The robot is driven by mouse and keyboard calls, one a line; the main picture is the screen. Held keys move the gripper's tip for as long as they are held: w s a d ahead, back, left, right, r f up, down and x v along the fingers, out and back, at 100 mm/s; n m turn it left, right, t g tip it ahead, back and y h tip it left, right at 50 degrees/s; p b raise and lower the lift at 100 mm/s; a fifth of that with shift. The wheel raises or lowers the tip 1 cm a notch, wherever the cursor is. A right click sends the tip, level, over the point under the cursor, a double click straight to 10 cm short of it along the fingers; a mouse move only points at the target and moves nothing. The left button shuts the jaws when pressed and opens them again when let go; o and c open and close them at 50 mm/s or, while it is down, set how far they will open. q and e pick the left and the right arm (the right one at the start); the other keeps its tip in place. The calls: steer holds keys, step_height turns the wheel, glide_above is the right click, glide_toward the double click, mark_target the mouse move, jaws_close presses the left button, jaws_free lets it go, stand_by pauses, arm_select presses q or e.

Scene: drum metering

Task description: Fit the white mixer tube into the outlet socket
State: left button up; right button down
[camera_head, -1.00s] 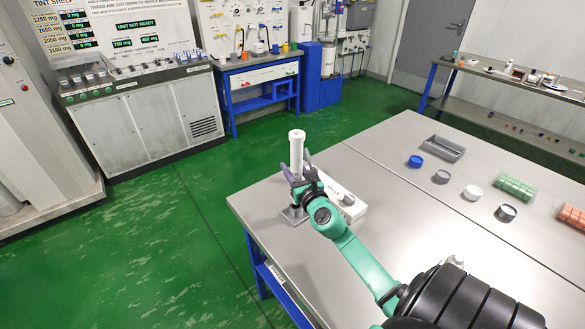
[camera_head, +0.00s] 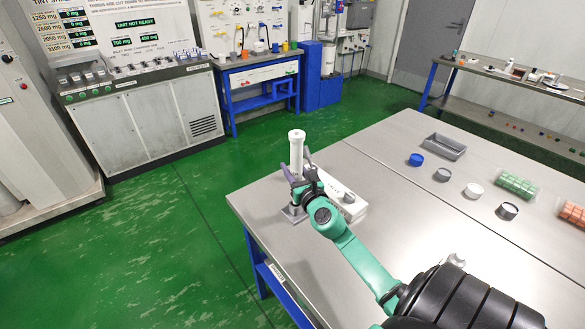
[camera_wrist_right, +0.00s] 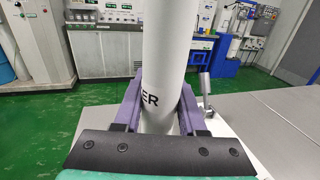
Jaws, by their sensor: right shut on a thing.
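The white mixer tube (camera_head: 297,150) stands upright near the far left corner of the steel table, in the head view. My right gripper (camera_head: 296,178) is shut on it; in the right wrist view its two purple fingers (camera_wrist_right: 157,112) lie on both sides of the tube (camera_wrist_right: 178,60), which carries dark letters ending in "ER". A small grey metal stand (camera_head: 293,213) is under the tube. Whether the tube's lower end sits inside a socket is hidden by my gripper and the viewing angle. A white block with a grey knob (camera_head: 347,199) stands right of the gripper. My left gripper is not in view.
On the table (camera_head: 400,240) are a grey tray (camera_head: 443,147), a blue cap (camera_head: 416,160), a grey cap (camera_head: 442,175), a white cap (camera_head: 473,191), a dark-rimmed cap (camera_head: 507,211), green blocks (camera_head: 516,186) and orange blocks (camera_head: 573,214). The table's middle is clear.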

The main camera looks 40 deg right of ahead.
steer(key=shift+f+b, duration=1.55)
steer(key=shift+f, duration=0.1)
steer(key=shift+c, duration=2)
jaws_free()
steer(key=shift+r, duration=0.1)
steer(key=b+v, duration=0.3)
steer(key=v, duration=1.1)
steer(key=shift+s+a+b, duration=0.15)
steer(key=shift+s+b, duration=0.1)
steer(key=shift+b, duration=0.15)
